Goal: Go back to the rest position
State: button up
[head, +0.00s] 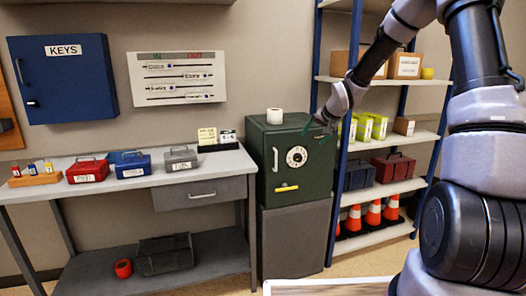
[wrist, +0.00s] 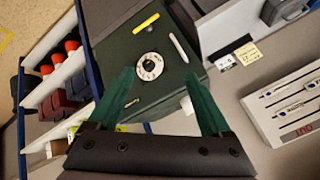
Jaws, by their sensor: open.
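My gripper (head: 322,125) is in front of the upper right part of the green safe (head: 284,200) in the head view. In the wrist view the two green fingers of my gripper (wrist: 163,100) are spread apart with nothing between them but a view of the safe (wrist: 140,55) behind. The safe door is closed, with a white dial (head: 296,157), a pale handle and a yellow bar. A white roll (head: 275,116) stands on top of the safe. My arm reaches in from the right side of the head view.
A desk (head: 222,163) at left holds a red box (head: 88,171), a blue box (head: 133,165) and a grey box (head: 181,158). A blue key cabinet (head: 62,78) and a slider board (head: 176,78) hang above. Shelves (head: 385,192) with boxes and orange cones stand right of the safe.

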jog(key=s+d+r+h, duration=0.2)
jog(key=s+d+r, duration=0.1)
jog(key=s+r, duration=0.6)
jog(key=s+d+r+h, duration=0.1)
jog(key=s+d+r, duration=0.1)
jog(key=s+r, duration=0.65)
jog(key=s+r+y, duration=0.2)
jog(key=s, duration=1.9)
jog(key=shift+d+g, duration=0.3)
jog(key=shift+g, duration=0.1)
